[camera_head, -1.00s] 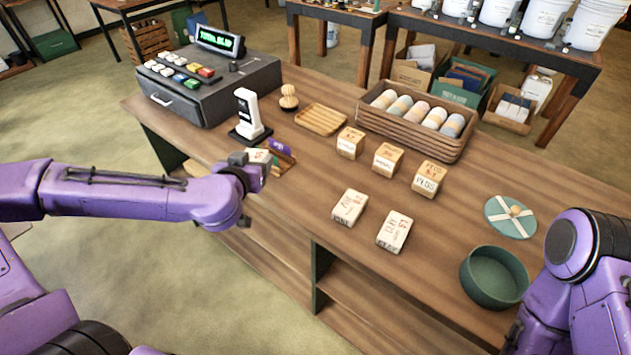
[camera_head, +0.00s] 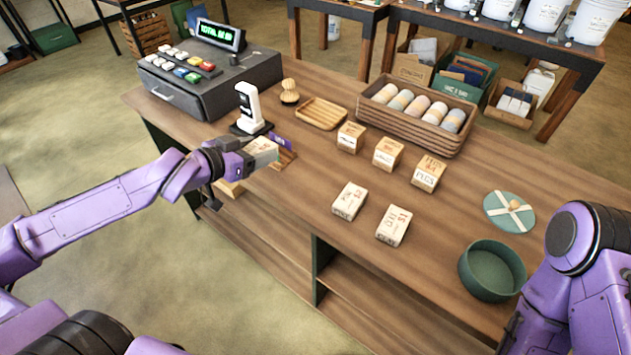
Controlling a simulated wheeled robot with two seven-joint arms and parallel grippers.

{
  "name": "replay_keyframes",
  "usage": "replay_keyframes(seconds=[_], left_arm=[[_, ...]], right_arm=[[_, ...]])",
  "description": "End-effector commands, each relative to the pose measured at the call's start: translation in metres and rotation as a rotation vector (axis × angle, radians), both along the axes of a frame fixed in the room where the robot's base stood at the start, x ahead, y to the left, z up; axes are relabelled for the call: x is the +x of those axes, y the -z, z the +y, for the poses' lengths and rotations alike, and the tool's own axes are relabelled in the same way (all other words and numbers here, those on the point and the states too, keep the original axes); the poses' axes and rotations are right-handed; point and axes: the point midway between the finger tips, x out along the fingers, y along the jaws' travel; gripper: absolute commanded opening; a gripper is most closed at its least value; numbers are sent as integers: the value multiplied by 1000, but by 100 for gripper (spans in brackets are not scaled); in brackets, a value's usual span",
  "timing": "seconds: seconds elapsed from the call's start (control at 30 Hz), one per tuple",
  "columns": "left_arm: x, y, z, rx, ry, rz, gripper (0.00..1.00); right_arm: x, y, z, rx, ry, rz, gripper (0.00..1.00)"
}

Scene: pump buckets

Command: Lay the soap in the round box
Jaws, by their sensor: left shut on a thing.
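A pale wrapped soap bar (camera_head: 263,149) with a reddish label is at the tip of my left gripper (camera_head: 247,160), which is shut on it beside the card reader. The gripper hides part of the bar. The round box (camera_head: 492,271) is dark green, open and empty, at the right front of the counter. Its green lid (camera_head: 497,221) with a cream ribbon cross lies flat behind it. Two more pale wrapped bars (camera_head: 350,201) (camera_head: 394,226) lie mid-counter, left of the round box. My right arm shows at the right edge; its gripper is out of the picture.
A cash register (camera_head: 205,85), a white card reader (camera_head: 249,106), a brush (camera_head: 289,92) and a slatted wooden dish (camera_head: 321,113) stand at the back left. Several small boxes (camera_head: 387,154) and a crate of rolls (camera_head: 418,118) stand behind the bars. The counter between bars and round box is clear.

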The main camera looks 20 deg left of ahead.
Motion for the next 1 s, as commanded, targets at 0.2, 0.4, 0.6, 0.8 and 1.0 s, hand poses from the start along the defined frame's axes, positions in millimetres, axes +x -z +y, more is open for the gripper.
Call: replay_keyframes(seconds=[0.2, 0.4, 0.6, 0.8, 1.0], left_arm=[[18, 27, -25, 18, 4, 0, 29], [45, 48, -65, 12, 6, 4, 29], [67, 80, -96, 4, 2, 4, 29], [77, 99, -110, 2, 2, 2, 29], [80, 122, -113, 2, 1, 0, 29]], right_arm=[[0, 47, 0, 0, 0, 0, 43], [0, 78, 0, 0, 0, 0, 43], [0, 93, 0, 0, 0, 0, 43], [0, 98, 0, 0, 0, 0, 43], [0, 95, 0, 0, 0, 0, 43]])
